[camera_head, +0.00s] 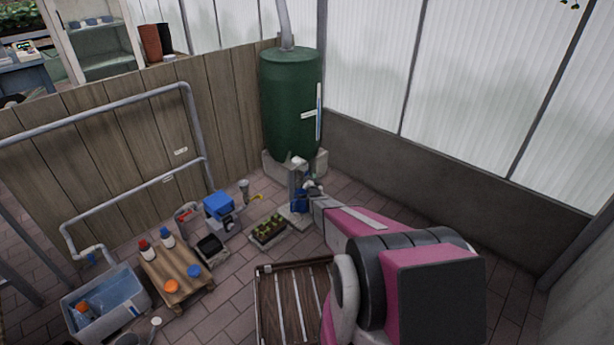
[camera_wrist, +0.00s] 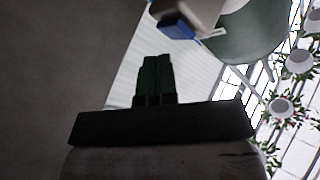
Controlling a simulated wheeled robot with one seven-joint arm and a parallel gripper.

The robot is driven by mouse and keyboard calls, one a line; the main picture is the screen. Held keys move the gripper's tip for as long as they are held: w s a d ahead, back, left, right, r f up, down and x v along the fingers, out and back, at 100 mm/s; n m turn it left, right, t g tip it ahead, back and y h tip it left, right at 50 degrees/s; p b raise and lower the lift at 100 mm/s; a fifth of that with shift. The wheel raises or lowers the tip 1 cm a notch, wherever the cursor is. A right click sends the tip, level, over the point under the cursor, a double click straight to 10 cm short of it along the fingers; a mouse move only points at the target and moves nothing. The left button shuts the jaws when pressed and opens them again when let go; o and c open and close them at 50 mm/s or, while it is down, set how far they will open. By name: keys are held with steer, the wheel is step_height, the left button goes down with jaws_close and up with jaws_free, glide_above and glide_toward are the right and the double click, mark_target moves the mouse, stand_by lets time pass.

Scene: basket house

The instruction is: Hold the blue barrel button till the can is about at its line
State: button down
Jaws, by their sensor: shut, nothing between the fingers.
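The green barrel (camera_head: 288,95) stands on a block in the corner, with a pale box (camera_head: 298,162) low on its front. In the wrist view, a pale box (camera_wrist: 205,12) with a blue underside part (camera_wrist: 172,28), perhaps the button, lies beyond my fingertips. My gripper (camera_head: 309,186) is below the barrel's front; its dark fingers are together and empty in the wrist view (camera_wrist: 155,62). I cannot tell whether they touch the button. A blue object (camera_head: 299,201), perhaps the can, is below, partly hidden by my gripper. Its line and fill level cannot be made out.
A planter tray (camera_head: 268,230) and a blue-topped device (camera_head: 218,207) stand left of my gripper. A low wooden table (camera_head: 172,268) holds bottles and lids, beside a water tub (camera_head: 108,300). A slatted wooden surface (camera_head: 268,315) is in front. Walls close the right side.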

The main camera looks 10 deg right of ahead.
steer(key=s+d, duration=0.1)
steer(key=s, duration=0.1)
steer(key=s+d, duration=0.2)
stand_by(0.5)
steer(key=s+a+r+n+g+y, duration=0.1)
steer(key=s+a+r+n+g, duration=0.2)
steer(key=s, duration=1)
steer(key=s+a+r+n+g+y, duration=0.1)
steer(key=s+a+r+n+g, duration=0.2)
steer(key=s+r+g, duration=0.7)
steer(key=s+a+r+n+g+y, duration=0.1)
steer(key=s+a+r+n+g, duration=0.2)
steer(key=s+r, duration=0.9)
steer(key=s+a+g, duration=0.2)
steer(key=s+g, duration=0.1)
steer(key=s, duration=0.3)
steer(key=shift+r, duration=0.3)
